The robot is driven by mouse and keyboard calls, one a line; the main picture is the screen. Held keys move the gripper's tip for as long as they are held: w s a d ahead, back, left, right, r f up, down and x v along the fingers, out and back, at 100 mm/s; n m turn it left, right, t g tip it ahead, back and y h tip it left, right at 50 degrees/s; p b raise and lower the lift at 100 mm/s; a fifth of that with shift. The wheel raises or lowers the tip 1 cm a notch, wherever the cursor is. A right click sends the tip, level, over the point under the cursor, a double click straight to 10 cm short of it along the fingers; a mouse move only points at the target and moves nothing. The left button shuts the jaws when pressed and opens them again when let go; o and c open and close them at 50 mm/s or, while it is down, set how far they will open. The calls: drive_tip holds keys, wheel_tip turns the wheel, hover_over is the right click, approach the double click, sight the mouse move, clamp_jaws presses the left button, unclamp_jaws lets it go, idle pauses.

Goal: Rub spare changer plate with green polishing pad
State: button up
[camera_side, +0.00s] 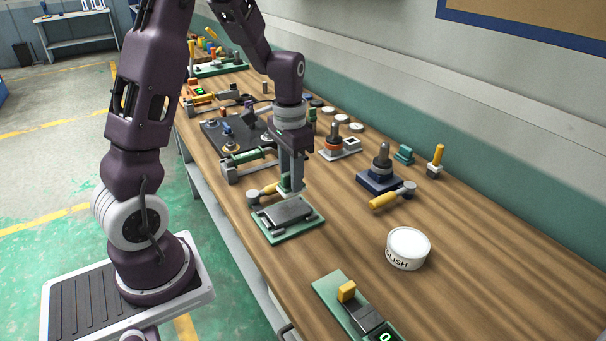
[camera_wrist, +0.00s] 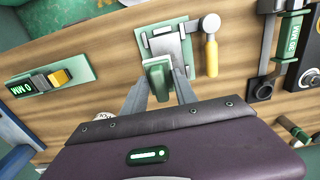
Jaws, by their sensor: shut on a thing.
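My gripper (camera_side: 290,182) is shut on the green polishing pad (camera_side: 284,183). In the wrist view the pad (camera_wrist: 157,78) sits between the two fingers (camera_wrist: 158,92). The spare changer plate (camera_side: 286,211) is a grey metal plate lying on a green base (camera_side: 294,233), held by small blocks at its edges. It also shows in the wrist view (camera_wrist: 167,45), partly covered by the pad. In the side view the pad is at the plate's far edge; I cannot tell whether it touches the plate. A white tub marked "POLISH" (camera_side: 408,250) stands on the bench to the right.
A yellow-handled tool (camera_side: 263,192) lies close beside the plate's base; it shows in the wrist view (camera_wrist: 210,48). A green device with a yellow block (camera_side: 347,292) is at the front. A dark blue fixture (camera_side: 380,172) stands to the right. Bare wood lies between plate and tub.

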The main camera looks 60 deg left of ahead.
drive_tip(key=shift+f, duration=2.85)
wheel_tip(320, 180, down, 2)
drive_tip(key=shift+f, duration=0.15)
drive_tip(key=shift+a, duration=1.2)
clamp_jaws()
drive_tip(key=shift+a+r, duration=0.2)
drive_tip(key=shift+a, duration=0.6)
drive_tip(key=shift+d+f, duration=0.1)
drive_tip(key=shift+d, duration=1.75)
drive_tip(key=shift+s+d, duration=0.15)
drive_tip(key=shift+d, duration=0.05)
drive_tip(key=shift+s+a, duration=0.15)
drive_tip(key=shift+a, duration=1.95)
drive_tip(key=d, duration=0.4)
drive_tip(key=shift+d+r, duration=0.1)
drive_tip(key=shift+r, duration=4)
